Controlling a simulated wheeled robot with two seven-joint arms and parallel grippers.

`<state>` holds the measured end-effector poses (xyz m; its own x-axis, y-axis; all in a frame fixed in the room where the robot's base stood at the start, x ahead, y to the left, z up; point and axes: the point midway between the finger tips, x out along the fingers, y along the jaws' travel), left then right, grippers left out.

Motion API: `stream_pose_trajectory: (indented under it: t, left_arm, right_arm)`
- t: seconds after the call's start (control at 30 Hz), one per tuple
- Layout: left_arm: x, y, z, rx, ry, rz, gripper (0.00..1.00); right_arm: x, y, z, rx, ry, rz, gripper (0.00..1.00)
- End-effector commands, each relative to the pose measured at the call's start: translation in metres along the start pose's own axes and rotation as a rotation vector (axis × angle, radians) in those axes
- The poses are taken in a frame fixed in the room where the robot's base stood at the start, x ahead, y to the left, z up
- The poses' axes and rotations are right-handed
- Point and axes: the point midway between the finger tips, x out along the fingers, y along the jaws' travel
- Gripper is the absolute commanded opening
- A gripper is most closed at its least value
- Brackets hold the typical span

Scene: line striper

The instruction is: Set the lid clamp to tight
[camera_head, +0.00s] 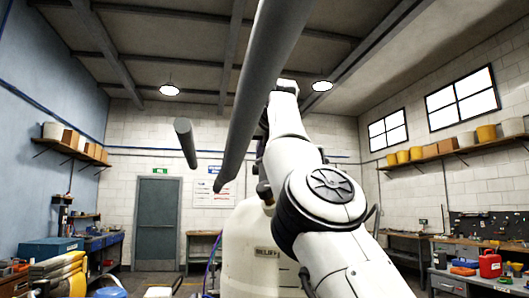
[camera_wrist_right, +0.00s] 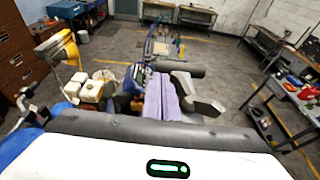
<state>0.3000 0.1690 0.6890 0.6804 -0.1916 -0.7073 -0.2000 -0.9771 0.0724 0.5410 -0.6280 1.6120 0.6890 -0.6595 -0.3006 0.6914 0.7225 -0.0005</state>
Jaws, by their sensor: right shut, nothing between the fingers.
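The line striper's white tank (camera_head: 243,232) stands in the middle of the head view, with a dark label on its front. Its top is partly behind my right arm, and I cannot make out the lid clamp or its setting. My right arm rises from the lower right, and its hand end is near the top of the tank, partly behind a dark bar. In the right wrist view my right gripper (camera_wrist_right: 162,92) is shut and empty, its lavender fingers side by side. My left gripper is in neither view.
A long dark bar (camera_head: 262,80) slants close in front of the head view, and a shorter one (camera_head: 186,143) is left of it. A workbench (camera_head: 480,268) stands at the right.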

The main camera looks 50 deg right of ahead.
Motion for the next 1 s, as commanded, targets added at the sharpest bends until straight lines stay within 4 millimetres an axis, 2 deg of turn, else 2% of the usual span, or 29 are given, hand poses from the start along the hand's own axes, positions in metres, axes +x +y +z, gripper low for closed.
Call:
stream_pose_trajectory:
  t: [1.0]
  left_arm:
    - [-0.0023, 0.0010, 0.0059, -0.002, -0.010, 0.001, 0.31]
  right_arm:
    - [0.0008, 0.0011, 0.0003, -0.001, 0.000, 0.003, 0.00]
